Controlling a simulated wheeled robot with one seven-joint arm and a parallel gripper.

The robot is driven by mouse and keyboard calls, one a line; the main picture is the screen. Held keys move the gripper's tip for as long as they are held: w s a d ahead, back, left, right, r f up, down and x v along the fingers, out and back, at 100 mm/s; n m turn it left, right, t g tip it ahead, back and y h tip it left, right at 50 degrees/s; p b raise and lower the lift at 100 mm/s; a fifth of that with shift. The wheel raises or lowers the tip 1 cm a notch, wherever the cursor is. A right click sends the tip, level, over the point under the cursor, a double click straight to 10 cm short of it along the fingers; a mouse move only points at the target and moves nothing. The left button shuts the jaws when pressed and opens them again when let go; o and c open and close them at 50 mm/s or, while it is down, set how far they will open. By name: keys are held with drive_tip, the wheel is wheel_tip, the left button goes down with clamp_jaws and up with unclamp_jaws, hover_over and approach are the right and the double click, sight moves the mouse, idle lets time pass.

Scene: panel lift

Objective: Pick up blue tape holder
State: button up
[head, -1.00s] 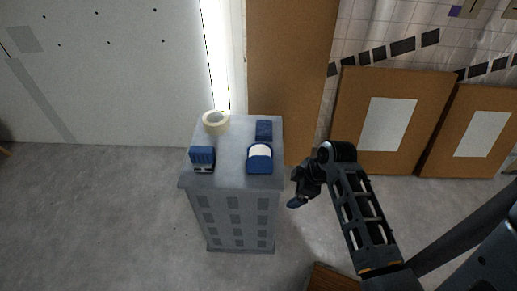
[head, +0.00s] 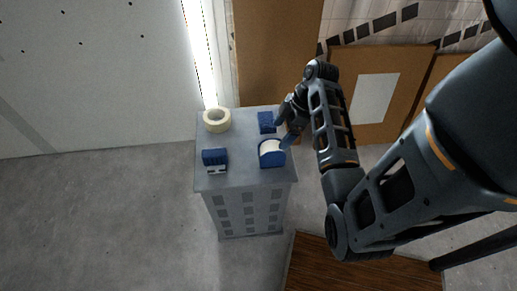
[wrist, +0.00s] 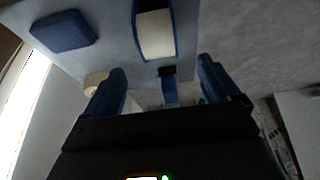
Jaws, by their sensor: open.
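The blue tape holder (head: 272,156), a blue body with a whitish curved middle, stands on the right front part of a grey pedestal top (head: 240,165). It also shows in the wrist view (wrist: 155,32) at the top centre, beyond my fingertips. My gripper (head: 286,134) is at the right edge of the pedestal, beside and close to the holder. In the wrist view my gripper (wrist: 162,66) has its two blue fingers wide apart with nothing held between them. I cannot tell the exact gap from fingers to holder.
A cream tape roll (head: 217,121) lies at the back left of the pedestal. A dark blue block (head: 267,121) is behind the holder, and a blue and grey item (head: 215,160) is at the front left. Brown panels (head: 375,98) lean behind my arm.

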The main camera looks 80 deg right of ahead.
sight(272, 145)
drive_tip(key=shift+w+f, duration=0.2)
drive_tip(key=x, duration=0.7)
drive_tip(key=shift+d+f+p, duration=0.1)
drive_tip(key=shift+f+p, duration=0.1)
drive_tip(key=shift+p, duration=0.2)
drive_tip(key=shift+c, duration=0.2)
drive_tip(key=c, duration=1.2)
drive_tip(key=shift+r, duration=0.15)
